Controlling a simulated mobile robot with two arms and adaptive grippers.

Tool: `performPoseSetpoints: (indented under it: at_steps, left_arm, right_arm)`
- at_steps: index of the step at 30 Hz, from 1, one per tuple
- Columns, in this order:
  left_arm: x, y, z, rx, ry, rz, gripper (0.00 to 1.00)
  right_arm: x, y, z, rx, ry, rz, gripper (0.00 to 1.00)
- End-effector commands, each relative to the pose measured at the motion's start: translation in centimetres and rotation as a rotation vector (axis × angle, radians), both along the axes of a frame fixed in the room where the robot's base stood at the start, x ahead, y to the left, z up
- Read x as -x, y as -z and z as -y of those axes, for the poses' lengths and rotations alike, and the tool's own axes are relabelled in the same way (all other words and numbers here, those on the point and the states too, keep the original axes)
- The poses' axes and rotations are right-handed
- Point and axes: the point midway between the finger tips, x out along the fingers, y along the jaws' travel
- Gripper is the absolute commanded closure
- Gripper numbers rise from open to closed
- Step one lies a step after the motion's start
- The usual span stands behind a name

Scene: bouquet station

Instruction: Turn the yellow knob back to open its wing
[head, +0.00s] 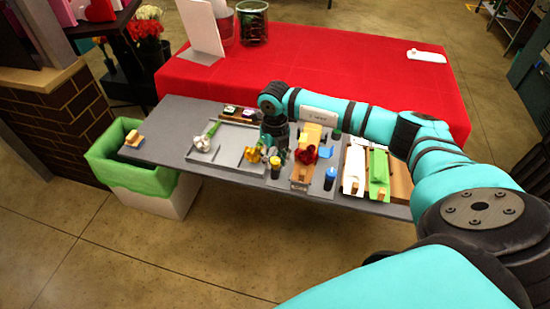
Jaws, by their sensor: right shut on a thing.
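The yellow knob (275,161), a yellow cap on a dark post, stands at the front of the grey work table, left of the wooden holder (302,173). My right gripper (277,149) reaches down to it from above and is shut on it; the fingertips are small and partly hidden. A yellow piece (252,155) shows just left of the gripper; I cannot tell if it is the wing or a flower. A red flower (307,155) lies at the holder, with a flat blue piece (325,152) to its right. My left gripper is not in view.
A blue-topped knob (330,174) stands right of the holder. A white flower with a green stem (203,143) lies on a grey tray at left. White and green holders (378,172) stand at right. A green-lined bin (115,160) is at the table's left end.

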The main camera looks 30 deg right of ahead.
Motion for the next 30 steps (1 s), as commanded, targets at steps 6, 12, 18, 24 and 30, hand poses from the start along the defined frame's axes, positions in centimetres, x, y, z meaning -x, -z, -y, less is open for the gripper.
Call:
performPoseSetpoints:
  at_steps: [6,12,18,24,30]
  left_arm:
    - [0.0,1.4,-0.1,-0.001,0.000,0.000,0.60]
    - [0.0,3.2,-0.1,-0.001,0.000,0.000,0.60]
    - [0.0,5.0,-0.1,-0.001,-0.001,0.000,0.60]
    - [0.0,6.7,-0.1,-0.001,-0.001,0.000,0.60]
    - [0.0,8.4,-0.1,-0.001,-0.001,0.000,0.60]
  right_arm:
    - [-0.1,0.2,0.1,0.002,-0.102,0.001,1.00]
    - [-0.1,0.4,0.1,0.003,-0.265,0.002,1.00]
    - [-0.1,0.4,0.1,0.002,-0.455,0.003,1.00]
    - [-0.1,0.3,0.1,0.002,-0.645,0.004,1.00]
    - [-0.1,0.3,0.1,0.002,-0.835,0.003,1.00]
